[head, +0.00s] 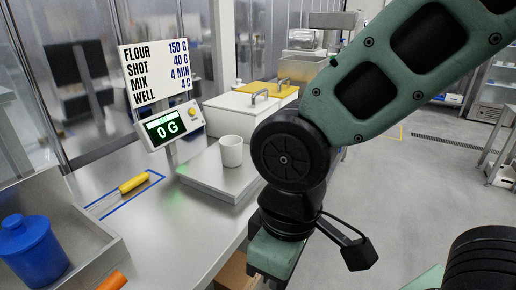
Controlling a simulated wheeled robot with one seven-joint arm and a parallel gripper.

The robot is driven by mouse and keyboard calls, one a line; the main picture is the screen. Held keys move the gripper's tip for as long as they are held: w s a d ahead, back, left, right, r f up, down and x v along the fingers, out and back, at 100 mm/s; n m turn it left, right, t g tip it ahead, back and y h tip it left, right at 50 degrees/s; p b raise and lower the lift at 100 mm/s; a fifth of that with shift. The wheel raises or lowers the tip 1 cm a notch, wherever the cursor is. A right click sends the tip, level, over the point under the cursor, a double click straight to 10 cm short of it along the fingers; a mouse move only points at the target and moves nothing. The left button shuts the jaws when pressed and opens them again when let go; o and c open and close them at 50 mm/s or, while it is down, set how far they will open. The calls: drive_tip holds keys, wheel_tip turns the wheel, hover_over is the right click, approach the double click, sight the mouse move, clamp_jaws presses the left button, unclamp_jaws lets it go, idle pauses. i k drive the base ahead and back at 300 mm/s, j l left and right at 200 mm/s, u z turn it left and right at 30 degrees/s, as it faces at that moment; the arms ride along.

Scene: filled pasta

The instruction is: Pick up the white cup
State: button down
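The white cup (231,151) stands upright on the flat plate of a scale (208,181) on the steel counter. Its top rim and left side show clearly, and my arm is just to its right in the picture. The scale's display (168,128) reads 0 G. My arm comes in from the upper right and bends down in front of the counter's right edge. My gripper's fingers cannot be made out in this view, and nothing is seen touching the cup.
A yellow-handled tool (133,184) lies inside a blue outline left of the scale. A blue lidded canister (32,250) stands in a steel tray at the lower left. A sign (155,73) lists amounts. White boxes (246,106) stand behind the cup.

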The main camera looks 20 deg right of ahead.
sight(231, 152)
drive_tip(key=i+l+u, duration=0.2)
drive_tip(key=l, duration=0.55)
drive_tip(key=i+l+u, duration=0.25)
drive_tip(key=l, duration=0.5)
drive_tip(key=l+u, duration=0.2)
drive_tip(key=l, duration=0.55)
